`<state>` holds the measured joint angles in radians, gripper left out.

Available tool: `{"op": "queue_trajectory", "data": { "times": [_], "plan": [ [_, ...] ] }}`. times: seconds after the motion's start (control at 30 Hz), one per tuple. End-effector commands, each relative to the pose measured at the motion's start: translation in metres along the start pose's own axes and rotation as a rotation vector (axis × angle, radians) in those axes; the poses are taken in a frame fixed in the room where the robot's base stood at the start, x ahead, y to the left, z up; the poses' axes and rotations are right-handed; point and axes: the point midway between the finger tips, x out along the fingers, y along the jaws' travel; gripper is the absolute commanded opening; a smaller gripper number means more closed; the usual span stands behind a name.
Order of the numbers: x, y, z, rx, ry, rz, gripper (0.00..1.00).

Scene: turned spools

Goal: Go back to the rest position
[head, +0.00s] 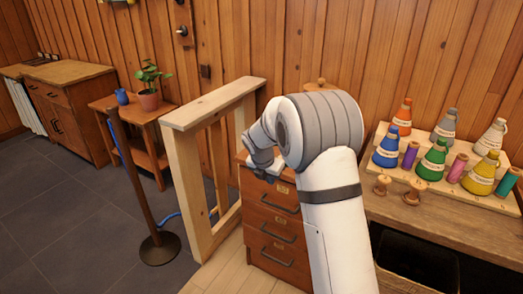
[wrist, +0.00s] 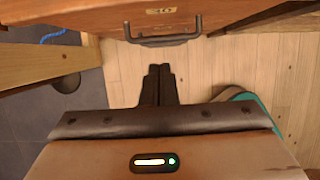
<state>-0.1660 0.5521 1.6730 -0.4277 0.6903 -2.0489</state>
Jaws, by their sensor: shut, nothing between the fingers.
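In the wrist view my gripper (wrist: 158,74) is shut and empty, its two dark fingers side by side. It points down in front of a wooden drawer front (wrist: 75,50) with a dark handle (wrist: 163,38). The fingertips lie just below the handle in the picture; I cannot tell the exact gap. In the head view my arm's upper part hides most of the gripper. The small wooden drawer cabinet (head: 268,223) stands partly behind my arm, with its drawers looking shut.
A pale wooden frame (head: 183,185) stands left of the cabinet. A dark post with a round base (head: 160,248) is left of it. A workbench (head: 470,222) with several coloured cones and wooden spools (head: 415,191) is at right. Grey floor (head: 70,235) is open at left.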

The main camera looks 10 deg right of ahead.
Motion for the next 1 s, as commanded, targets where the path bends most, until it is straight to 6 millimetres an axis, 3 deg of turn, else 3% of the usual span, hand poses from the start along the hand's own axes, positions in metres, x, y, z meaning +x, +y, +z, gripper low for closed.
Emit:
{"op": "queue_trajectory", "data": {
  "times": [0.17,0.37,0.5,0.7,0.83,1.0],
  "plan": [
    [-0.030,-0.017,0.001,0.144,0.009,0.001,0.00],
    [-0.114,-0.074,-0.014,0.651,0.049,-0.002,0.00],
    [-0.168,-0.118,-0.037,1.054,0.087,-0.016,0.00],
    [-0.232,-0.177,-0.083,1.624,0.145,-0.057,0.00],
    [-0.263,-0.211,-0.117,1.978,0.184,-0.097,0.00],
    [-0.285,-0.241,-0.155,2.331,0.223,-0.155,0.00]
  ]
}}
